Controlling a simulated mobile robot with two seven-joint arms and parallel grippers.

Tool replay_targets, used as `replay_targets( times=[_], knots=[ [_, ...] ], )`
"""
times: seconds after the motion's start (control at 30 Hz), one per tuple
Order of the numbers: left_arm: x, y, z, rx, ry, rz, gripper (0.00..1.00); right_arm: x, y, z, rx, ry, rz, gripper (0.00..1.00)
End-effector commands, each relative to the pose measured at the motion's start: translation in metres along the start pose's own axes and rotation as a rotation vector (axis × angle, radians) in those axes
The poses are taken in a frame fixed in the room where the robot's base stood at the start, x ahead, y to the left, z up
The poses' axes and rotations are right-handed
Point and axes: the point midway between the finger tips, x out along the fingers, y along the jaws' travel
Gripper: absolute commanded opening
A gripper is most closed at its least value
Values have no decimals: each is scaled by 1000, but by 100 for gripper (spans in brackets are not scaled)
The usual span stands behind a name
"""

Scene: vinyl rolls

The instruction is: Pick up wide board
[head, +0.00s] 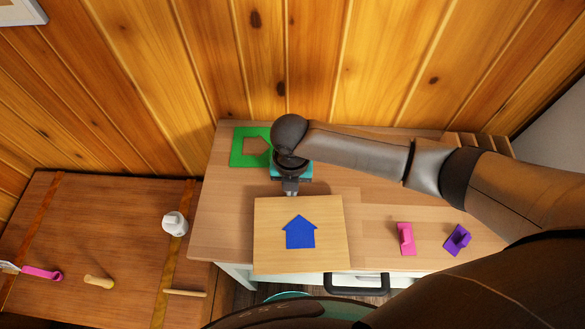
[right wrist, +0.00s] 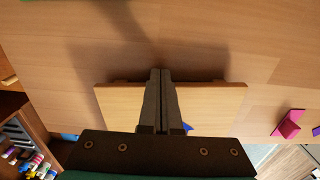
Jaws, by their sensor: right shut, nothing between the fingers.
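The wide board (head: 272,255) is a light wooden board with a blue house shape (head: 300,232) on it. It lies at the front edge of the table in the head view. My right gripper (head: 291,193) points down at the board's back edge, and its fingers are shut with nothing between them. In the right wrist view the shut fingers (right wrist: 160,74) reach across the board (right wrist: 215,100), with their tips just past its far edge. Whether they touch the board I cannot tell. The fingers and wrist hide part of the board. My left gripper is not in view.
A green sheet with a house-shaped cutout (head: 240,155) lies behind, by the wall. A pink piece (head: 405,239) and a purple piece (head: 457,240) lie to the right. A lower brown table (head: 120,240) at left holds a white pot (head: 174,223) and tools.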

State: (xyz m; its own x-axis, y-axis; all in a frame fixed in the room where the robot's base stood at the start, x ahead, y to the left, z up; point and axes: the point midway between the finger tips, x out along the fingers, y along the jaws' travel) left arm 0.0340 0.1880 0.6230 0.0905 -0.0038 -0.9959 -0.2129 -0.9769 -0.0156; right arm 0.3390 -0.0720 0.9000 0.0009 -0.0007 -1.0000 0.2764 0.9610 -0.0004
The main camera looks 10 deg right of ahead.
Motion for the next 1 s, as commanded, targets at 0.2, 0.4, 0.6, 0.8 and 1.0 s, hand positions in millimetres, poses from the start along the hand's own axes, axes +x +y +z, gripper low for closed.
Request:
replay_targets(
  times=[0.2, 0.4, 0.6, 0.8, 1.0],
  knots=[
    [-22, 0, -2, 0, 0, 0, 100, -2, 0, -24, -1, 4, -1, 0],
    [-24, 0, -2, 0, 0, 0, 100, 0, 0, -29, -1, 2, 1, 0],
    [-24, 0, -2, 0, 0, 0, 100, 1, 0, -29, -1, 2, 1, 0],
    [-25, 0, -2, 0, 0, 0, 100, -4, 0, -29, -1, 2, 1, 0],
    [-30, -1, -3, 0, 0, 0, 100, -34, 0, -28, -2, -2, 3, 0]
  ],
)
